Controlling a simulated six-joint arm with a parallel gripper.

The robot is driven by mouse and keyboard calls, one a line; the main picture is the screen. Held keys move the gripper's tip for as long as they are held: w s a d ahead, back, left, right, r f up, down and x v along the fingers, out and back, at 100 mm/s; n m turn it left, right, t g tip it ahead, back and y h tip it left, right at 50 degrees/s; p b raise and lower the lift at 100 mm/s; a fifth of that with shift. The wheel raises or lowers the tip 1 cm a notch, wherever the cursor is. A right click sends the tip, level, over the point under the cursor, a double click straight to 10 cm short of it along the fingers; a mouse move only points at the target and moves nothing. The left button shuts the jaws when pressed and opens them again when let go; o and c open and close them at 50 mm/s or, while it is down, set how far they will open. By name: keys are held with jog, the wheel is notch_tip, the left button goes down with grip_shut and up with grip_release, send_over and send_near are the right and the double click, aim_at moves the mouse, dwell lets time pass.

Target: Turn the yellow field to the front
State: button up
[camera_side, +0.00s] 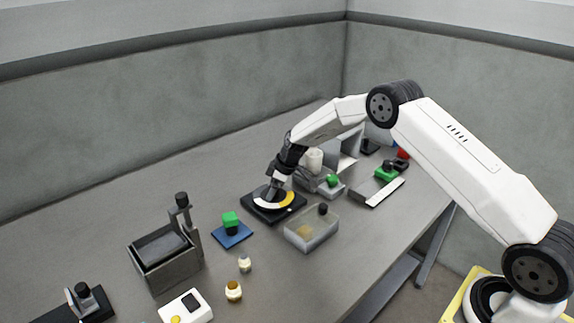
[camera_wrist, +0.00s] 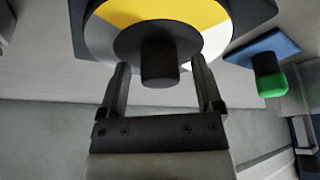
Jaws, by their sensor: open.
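A round dial (camera_side: 284,199) with yellow, white and grey fields lies on a flat black base (camera_side: 259,215) in the middle of the table. In the wrist view the dial's yellow field (camera_wrist: 148,10) is at the top, with a white part and grey parts beside it. A dark knob (camera_wrist: 159,62) stands up from its dark hub.
A green block on a blue plate (camera_side: 232,238) stands left of the dial. A clear box (camera_side: 311,232) is close in front. A grey bin (camera_side: 165,262) stands further left. Trays and a white cup (camera_side: 314,160) stand behind right. The table behind left is clear.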

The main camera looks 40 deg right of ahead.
grip_shut()
dwell(0.3)
jog(key=shift+m, duration=0.3)
jog(key=shift+m+h, duration=0.8)
jog(key=shift+m, duration=1)
jog(key=shift+t, duration=0.3)
grip_release()
